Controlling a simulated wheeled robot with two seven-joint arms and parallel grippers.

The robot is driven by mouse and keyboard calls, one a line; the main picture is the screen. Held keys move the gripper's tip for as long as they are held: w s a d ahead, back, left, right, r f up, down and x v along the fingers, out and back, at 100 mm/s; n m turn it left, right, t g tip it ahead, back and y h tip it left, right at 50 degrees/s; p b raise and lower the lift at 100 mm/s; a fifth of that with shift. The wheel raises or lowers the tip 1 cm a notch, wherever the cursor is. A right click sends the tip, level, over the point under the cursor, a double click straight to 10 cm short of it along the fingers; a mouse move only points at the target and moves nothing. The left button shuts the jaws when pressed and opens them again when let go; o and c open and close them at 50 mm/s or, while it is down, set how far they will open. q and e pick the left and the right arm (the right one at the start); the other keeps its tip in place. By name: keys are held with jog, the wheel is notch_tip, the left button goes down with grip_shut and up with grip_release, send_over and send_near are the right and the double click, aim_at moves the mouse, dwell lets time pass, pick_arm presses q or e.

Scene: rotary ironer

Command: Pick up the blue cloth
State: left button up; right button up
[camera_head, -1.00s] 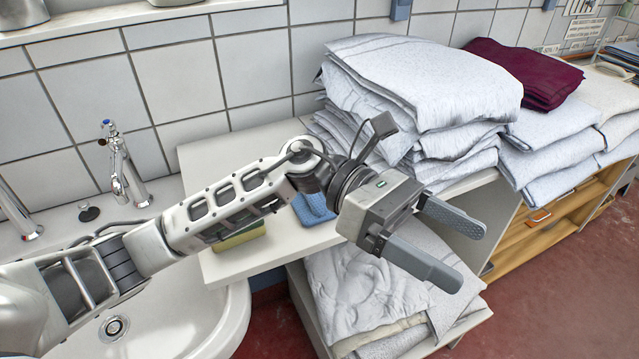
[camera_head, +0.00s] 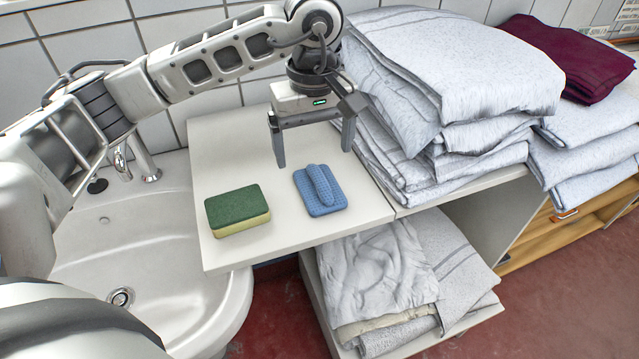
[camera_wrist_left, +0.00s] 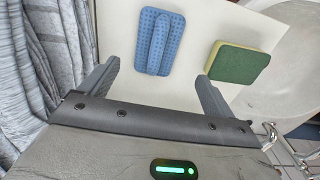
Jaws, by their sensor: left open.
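The blue cloth (camera_head: 329,198) is a small textured pad with a raised folded strip along its middle. It lies flat on the white counter board. My left gripper (camera_head: 314,158) is open and empty, its fingers pointing down, above and a little behind the cloth. In the left wrist view the cloth (camera_wrist_left: 146,42) lies beyond the fingertips, between their lines, and nothing touches it. The left gripper's fingers (camera_wrist_left: 158,82) are spread wide there. My right gripper is not in view.
A green and yellow sponge (camera_head: 237,209) lies left of the cloth on the white board (camera_head: 225,150). A sink (camera_head: 180,230) is at the left. Stacked grey-white linens (camera_head: 460,70) stand close on the right, with a dark red cloth (camera_head: 575,55) behind. More linens (camera_head: 375,280) lie on a shelf below.

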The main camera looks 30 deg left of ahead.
aim_at(319, 175)
pick_arm(q)
notch_tip(319, 175, down, 2)
jog(key=shift+f, duration=0.2)
jog(key=f, duration=0.1)
jog(key=f+p, duration=0.1)
jog(key=f, duration=0.3)
jog(key=shift+w+d, duration=0.15)
jog(key=shift+d, duration=0.15)
jog(key=shift+c, duration=0.3)
jog(key=c, duration=1.1)
jog(key=shift+r, duration=0.1)
